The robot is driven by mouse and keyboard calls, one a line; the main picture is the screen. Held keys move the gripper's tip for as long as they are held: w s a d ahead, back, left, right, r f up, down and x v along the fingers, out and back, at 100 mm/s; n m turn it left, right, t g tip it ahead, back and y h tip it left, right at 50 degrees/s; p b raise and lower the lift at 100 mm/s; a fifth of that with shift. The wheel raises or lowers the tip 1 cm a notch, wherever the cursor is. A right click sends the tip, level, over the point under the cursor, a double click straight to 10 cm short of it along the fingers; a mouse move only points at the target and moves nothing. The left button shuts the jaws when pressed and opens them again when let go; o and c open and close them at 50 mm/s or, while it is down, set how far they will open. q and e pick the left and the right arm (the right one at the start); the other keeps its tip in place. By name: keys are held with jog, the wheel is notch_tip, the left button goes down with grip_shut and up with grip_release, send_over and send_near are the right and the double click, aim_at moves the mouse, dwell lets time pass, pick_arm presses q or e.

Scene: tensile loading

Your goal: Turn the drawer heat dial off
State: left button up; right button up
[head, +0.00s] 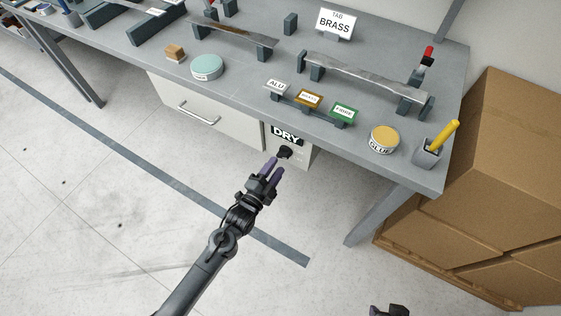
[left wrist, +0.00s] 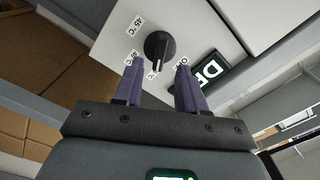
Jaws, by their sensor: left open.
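The heat dial (left wrist: 159,45) is a round black knob on a light panel (left wrist: 119,22) under the bench. In the left wrist view its white pointer mark faces down the picture, toward my left gripper. Temperature labels, one reading 45°C, stand on its left, and a small label partly behind a finger is on its right. In the head view the dial (head: 285,152) sits below the black DRY sign (head: 286,135). My left gripper (head: 275,167) is open, its purple fingers pointing at the dial. In the left wrist view the fingertips (left wrist: 158,68) lie to either side of the dial's lower part; contact cannot be told.
The white drawer (head: 230,122) with a bar handle is left of the panel. The bench (head: 240,75) overhangs it, carrying labelled blocks, a GLUE tin (head: 384,139) and a pen holder (head: 428,153). A bench leg (head: 378,214) and cardboard boxes (head: 500,150) stand right. A dark piece, seemingly my right gripper, shows at the bottom edge.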

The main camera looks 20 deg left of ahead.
aim_at(283, 157)
pick_arm(q)
jog(key=w, duration=0.2)
jog(key=w+b, duration=0.1)
jog(key=w, duration=0.1)
jog(key=shift+d, duration=0.3)
jog(key=shift+s, duration=0.1)
grip_shut()
